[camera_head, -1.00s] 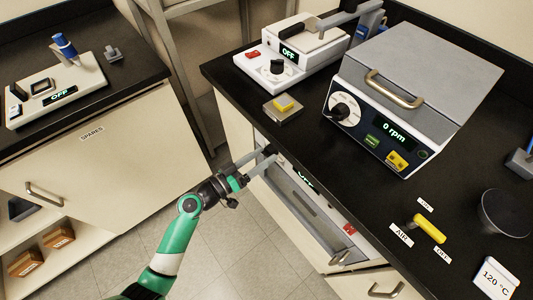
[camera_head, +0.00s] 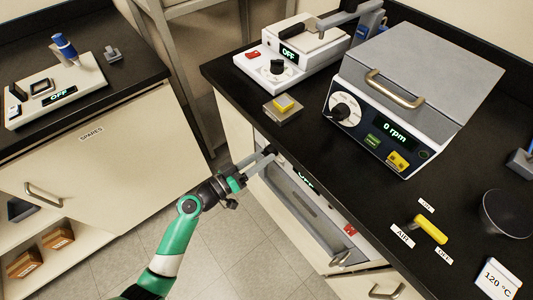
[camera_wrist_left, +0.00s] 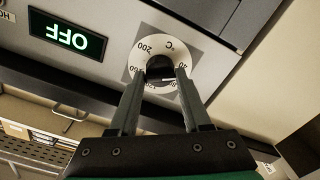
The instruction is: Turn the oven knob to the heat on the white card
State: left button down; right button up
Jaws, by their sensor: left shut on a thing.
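The oven (camera_head: 318,212) is set into the cabinet under the right-hand counter. In the left wrist view its dark knob (camera_wrist_left: 159,63) sits in a white dial ring (camera_wrist_left: 151,45) marked in °C, and its green display (camera_wrist_left: 66,38) reads OFF, upside down. My left gripper (camera_head: 268,158) is shut on the knob, with a finger on either side. The fingers (camera_wrist_left: 157,77) hide part of the knob and some dial numbers; I cannot tell its exact setting. The white card (camera_head: 497,279) on the counter reads 120 °C. My right gripper is out of view.
The counter above the oven holds a centrifuge (camera_head: 410,95) showing 0 rpm, a hot-plate-like device (camera_head: 290,62) showing OFF, and a yellow valve handle (camera_head: 430,229). A spares bench (camera_head: 85,110) stands at left. The floor between is free.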

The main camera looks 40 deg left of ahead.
pick_arm(q)
jog(key=m, duration=2.4)
jog(key=shift+c, duration=1.8)
grip_release()
jog(key=s+a+b, duration=0.1)
jog(key=s+b, duration=0.2)
jog(key=s, duration=0.5)
jog(key=shift+a, duration=0.25)
jog(key=shift+w, duration=0.1)
